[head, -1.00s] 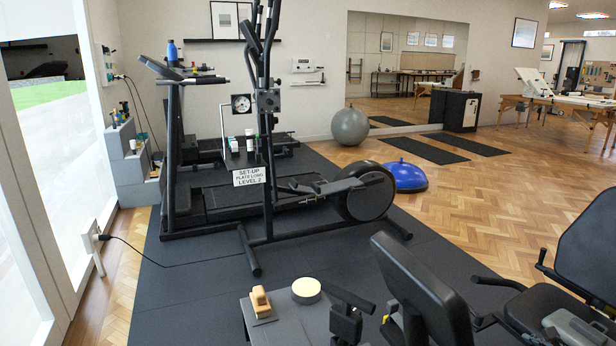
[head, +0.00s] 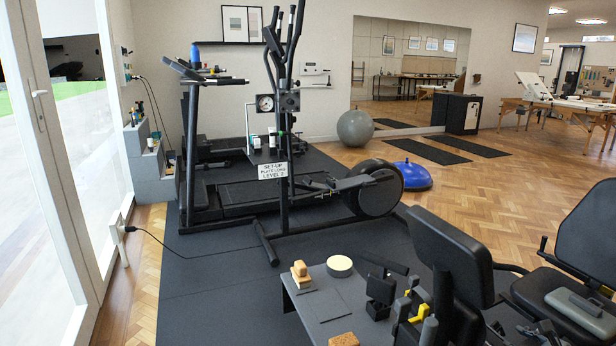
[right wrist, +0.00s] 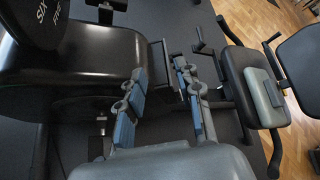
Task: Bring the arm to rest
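My right gripper (right wrist: 159,74) shows in the right wrist view with its two grey, blue-padded fingers apart. It is open, and nothing shows between the pads. Dark floor and dark machine parts lie beyond it. In the head view I cannot clearly pick the right gripper out among the grey and yellow parts (head: 420,313) at the lower edge. My left gripper is not in view.
A low grey table (head: 322,306) with wooden blocks (head: 301,274) and a round cream piece (head: 340,266) stands in front. An exercise bike seat (head: 565,300) is at right; an elliptical machine (head: 375,190) stands behind. Parquet is open at right centre.

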